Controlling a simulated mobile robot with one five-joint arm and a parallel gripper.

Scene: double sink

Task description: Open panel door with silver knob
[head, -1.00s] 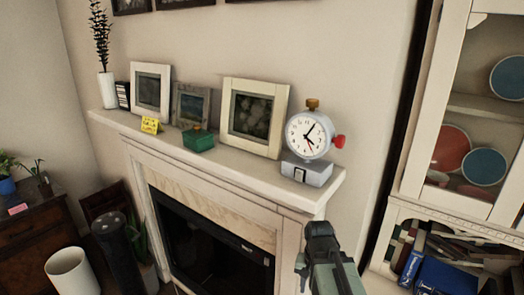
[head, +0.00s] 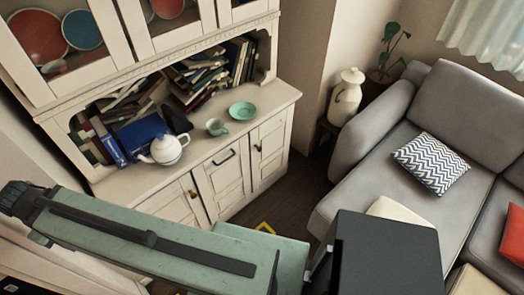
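A white cabinet (head: 262,104) stands along the wall in the head view. Its lower part has panel doors: a left door (head: 172,208) with a small brownish knob, a middle door (head: 225,182) with a dark bar handle, and a right door (head: 270,150) with a small dark pull. I cannot make out a clearly silver knob on any of them. My gripper (head: 14,196) is at the far left edge, in front of the cabinet's left end and apart from its doors. Its fingers are too small and dark to tell open from shut. My arm hides part of the lower left front.
A teapot (head: 163,149), cup (head: 216,127) and saucer (head: 242,111) stand on the cabinet's counter, with books (head: 198,72) behind. A grey sofa (head: 382,122) is at right, and a white jug (head: 346,97) stands beside it. Dark floor (head: 300,185) lies open between cabinet and sofa.

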